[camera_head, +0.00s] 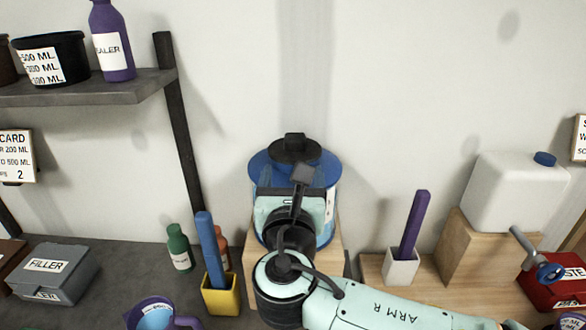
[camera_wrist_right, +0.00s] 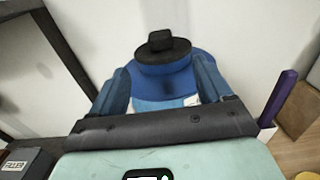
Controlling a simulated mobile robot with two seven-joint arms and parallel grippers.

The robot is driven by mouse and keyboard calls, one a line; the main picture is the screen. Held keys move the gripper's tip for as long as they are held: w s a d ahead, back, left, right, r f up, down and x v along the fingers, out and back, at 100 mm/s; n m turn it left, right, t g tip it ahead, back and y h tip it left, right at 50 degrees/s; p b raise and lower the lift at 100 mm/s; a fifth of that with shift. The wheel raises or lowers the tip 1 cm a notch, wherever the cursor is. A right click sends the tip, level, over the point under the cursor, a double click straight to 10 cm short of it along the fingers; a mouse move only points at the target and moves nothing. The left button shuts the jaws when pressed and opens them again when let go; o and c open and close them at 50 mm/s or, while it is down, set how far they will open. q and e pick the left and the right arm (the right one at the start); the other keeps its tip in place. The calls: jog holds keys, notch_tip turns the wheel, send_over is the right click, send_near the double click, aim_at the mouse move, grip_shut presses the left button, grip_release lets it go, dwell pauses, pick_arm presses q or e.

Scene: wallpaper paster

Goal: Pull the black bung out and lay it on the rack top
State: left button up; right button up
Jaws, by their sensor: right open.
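The black bung (camera_head: 294,147) sits in the top of a blue vessel (camera_head: 263,166) against the wall, and its knob stands upright. The bung also shows in the right wrist view (camera_wrist_right: 168,43), seated on the blue neck. My right gripper (camera_head: 295,200) is in front of the vessel, below the bung. In the right wrist view its two fingers (camera_wrist_right: 162,68) are spread wide, with the vessel seen between them and nothing held. How far the fingers are from the vessel is unclear. My left gripper is out of view.
A dark shelf (camera_head: 110,91) at upper left bears a purple bottle and black tub. A yellow holder (camera_head: 220,294) with a blue stick stands left of my arm. A white holder (camera_head: 401,268) with a purple stick and a white jug (camera_head: 512,195) stand right.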

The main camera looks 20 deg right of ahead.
aim_at(294, 143)
jog(key=p+x, duration=0.2)
jog(key=x, duration=1)
jog(key=shift+w+d, duration=0.15)
jog(key=shift+w, duration=0.2)
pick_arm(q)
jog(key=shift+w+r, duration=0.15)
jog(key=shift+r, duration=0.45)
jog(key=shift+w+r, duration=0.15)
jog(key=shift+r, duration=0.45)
pick_arm(e)
jog(key=c, duration=1.2)
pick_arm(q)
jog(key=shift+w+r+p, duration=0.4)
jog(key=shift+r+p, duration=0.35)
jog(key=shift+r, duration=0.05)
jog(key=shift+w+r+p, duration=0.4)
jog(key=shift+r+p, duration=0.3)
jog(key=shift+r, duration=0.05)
pick_arm(e)
jog(key=shift+r, duration=1.8)
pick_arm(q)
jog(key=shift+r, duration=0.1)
pick_arm(e)
jog(key=shift+s+r, duration=0.1)
jog(key=shift+r, duration=0.05)
